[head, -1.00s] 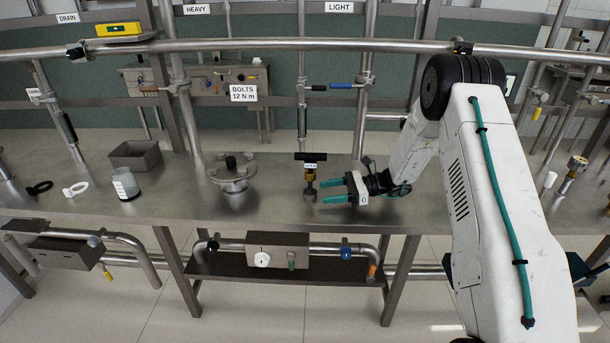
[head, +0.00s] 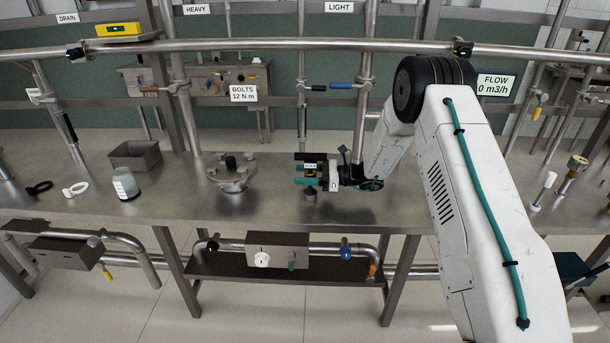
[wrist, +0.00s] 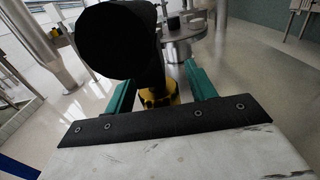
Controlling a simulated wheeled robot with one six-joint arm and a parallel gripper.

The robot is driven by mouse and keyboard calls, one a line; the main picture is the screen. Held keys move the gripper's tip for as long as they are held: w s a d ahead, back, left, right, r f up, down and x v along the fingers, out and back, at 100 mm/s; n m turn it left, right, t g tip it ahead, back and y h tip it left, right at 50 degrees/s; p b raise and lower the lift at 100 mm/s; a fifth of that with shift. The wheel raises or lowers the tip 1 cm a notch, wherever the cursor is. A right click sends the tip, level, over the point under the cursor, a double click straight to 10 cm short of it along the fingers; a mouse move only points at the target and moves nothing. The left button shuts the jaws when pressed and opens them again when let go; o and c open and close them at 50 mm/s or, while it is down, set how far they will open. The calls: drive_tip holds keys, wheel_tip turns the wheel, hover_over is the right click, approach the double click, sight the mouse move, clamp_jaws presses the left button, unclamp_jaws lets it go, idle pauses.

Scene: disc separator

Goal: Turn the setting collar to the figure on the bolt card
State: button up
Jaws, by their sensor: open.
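The bolt card (head: 243,93) hangs at the back and reads "BOLTS 12 N m". A tool with a black crossbar handle stands upright on the steel bench, with a yellow setting collar (head: 310,174) below the handle. My gripper (head: 299,175) reaches in from the right with its teal fingers on either side of the tool at collar height. In the wrist view the yellow collar (wrist: 158,98) lies between the open fingers (wrist: 160,76). The black handle end (wrist: 120,42) hides part of the tool. Contact with the collar and its figures cannot be made out.
A round flanged fitting (head: 232,176) stands on the bench left of the tool. Farther left are a jar (head: 125,184), a grey bin (head: 135,155) and two small rings. A steel rail (head: 250,44) runs across above the bench. Bare bench lies in front of the fitting.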

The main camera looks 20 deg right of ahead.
drive_tip(key=c, duration=1)
drive_tip(key=shift+o, duration=0.2)
drive_tip(key=m+t+h, duration=0.2)
drive_tip(key=m+t, duration=0.1)
drive_tip(key=t, duration=0.1)
drive_tip(key=shift+w, duration=0.2)
drive_tip(key=shift+w+d+m+t+h, duration=0.1)
drive_tip(key=shift+m+t+h, duration=0.35)
drive_tip(key=shift+t, duration=0.15)
drive_tip(key=shift+w+d+m+t+h, duration=0.1)
drive_tip(key=shift+m+t+h, duration=0.35)
drive_tip(key=shift+t, duration=0.15)
drive_tip(key=o, duration=1)
drive_tip(key=shift+s, duration=0.1)
drive_tip(key=shift+c, duration=0.2)
drive_tip(key=v, duration=0.8)
